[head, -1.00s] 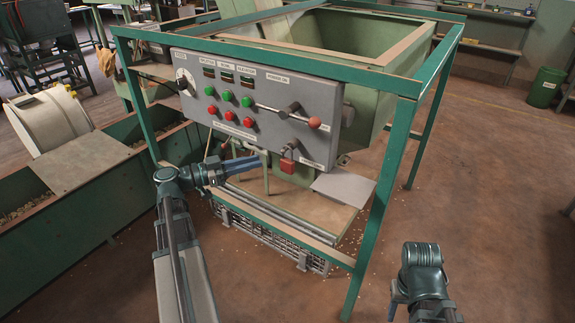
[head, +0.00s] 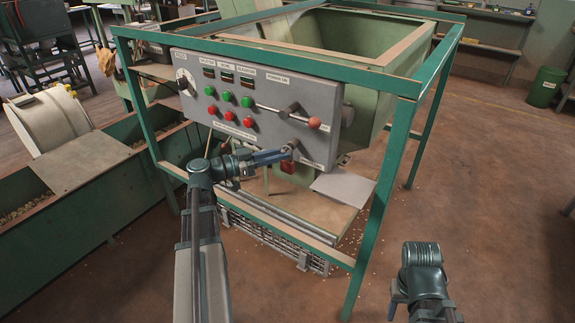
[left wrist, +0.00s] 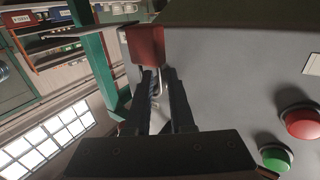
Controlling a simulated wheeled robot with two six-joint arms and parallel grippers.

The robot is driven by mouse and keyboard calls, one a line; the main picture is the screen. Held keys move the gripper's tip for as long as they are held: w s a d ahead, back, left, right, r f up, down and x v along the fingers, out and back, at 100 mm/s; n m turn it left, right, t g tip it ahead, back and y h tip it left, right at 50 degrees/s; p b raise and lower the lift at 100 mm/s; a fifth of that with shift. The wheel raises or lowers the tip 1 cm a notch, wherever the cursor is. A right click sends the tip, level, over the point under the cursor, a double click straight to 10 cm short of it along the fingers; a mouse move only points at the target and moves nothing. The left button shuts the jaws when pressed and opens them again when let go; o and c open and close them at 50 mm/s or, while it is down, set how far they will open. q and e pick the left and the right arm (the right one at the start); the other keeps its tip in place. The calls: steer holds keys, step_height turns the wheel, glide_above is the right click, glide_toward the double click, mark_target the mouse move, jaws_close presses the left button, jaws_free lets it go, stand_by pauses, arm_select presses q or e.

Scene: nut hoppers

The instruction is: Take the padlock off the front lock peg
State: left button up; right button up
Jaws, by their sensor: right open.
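The red padlock (head: 288,167) hangs at the lower right of the grey control panel (head: 265,110). My left gripper (head: 286,153) is at the padlock's upper part in the head view and partly covers it. In the left wrist view the padlock's red body (left wrist: 146,45) lies just beyond the fingertips. Its metal shackle (left wrist: 157,90) shows in the gap between the two fingers of my left gripper (left wrist: 158,85), which stand apart. The peg itself is hard to make out behind the gripper. My right gripper (head: 395,303) is low at the right, far from the panel.
A lever with a round brown knob (head: 314,123) sticks out above the padlock. Red and green buttons (head: 228,97) sit left of it. A green frame post (head: 375,200) stands to the right. A pale sheet (head: 343,187) lies below the panel.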

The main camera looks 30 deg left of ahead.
arm_select(q)
steer(key=shift+c, duration=0.3)
jaws_close()
stand_by(1.1)
